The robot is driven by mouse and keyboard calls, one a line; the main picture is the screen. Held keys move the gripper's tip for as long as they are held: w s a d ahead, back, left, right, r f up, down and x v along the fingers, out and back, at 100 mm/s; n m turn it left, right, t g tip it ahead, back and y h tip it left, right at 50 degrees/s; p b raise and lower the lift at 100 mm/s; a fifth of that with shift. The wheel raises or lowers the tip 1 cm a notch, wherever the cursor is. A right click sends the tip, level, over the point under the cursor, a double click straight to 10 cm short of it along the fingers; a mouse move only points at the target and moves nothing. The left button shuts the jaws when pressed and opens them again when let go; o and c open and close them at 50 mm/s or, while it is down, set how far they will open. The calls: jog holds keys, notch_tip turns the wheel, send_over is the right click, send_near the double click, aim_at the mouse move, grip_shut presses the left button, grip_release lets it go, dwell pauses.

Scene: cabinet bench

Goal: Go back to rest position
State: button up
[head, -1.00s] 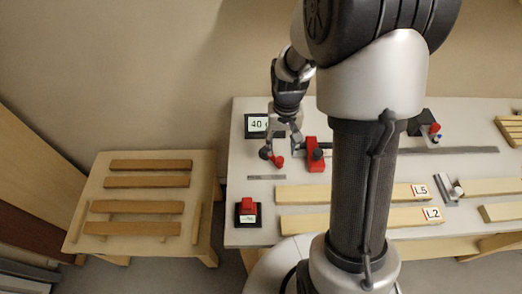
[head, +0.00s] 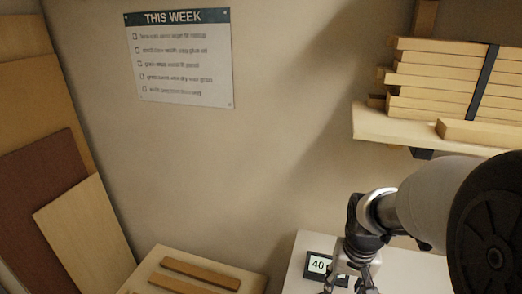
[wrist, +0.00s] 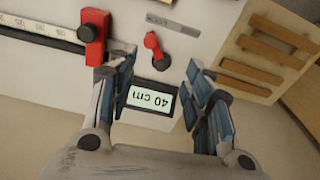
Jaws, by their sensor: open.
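My gripper (wrist: 160,98) is open and empty in the wrist view, its two blue-padded fingers spread apart above the bench.
A red stop block (wrist: 94,30) on a scale rail (wrist: 40,32) and a red-handled knob (wrist: 154,46) stand near the display. A low table (head: 165,262) with wooden strips is left of the bench. A shelf (head: 390,128) with strapped boards hangs above right.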

jog(key=s+a+r+n+t, duration=0.1)
jog(key=s+a+r, duration=0.1)
jog(key=s+r, duration=0.3)
jog(key=s+a+r+n+t+b, duration=0.1)
jog(key=s+a+r+t, duration=0.1)
jog(key=s+r, duration=0.4)
jog(key=s+a, duration=0.1)
jog(key=s, duration=0.4)
jog(key=shift+s+a+r+n+t, duration=0.2)
jog(key=shift+s+a+n+t, duration=0.1)
jog(key=shift+a+n, duration=0.1)
jog(key=shift+c, duration=0.6)
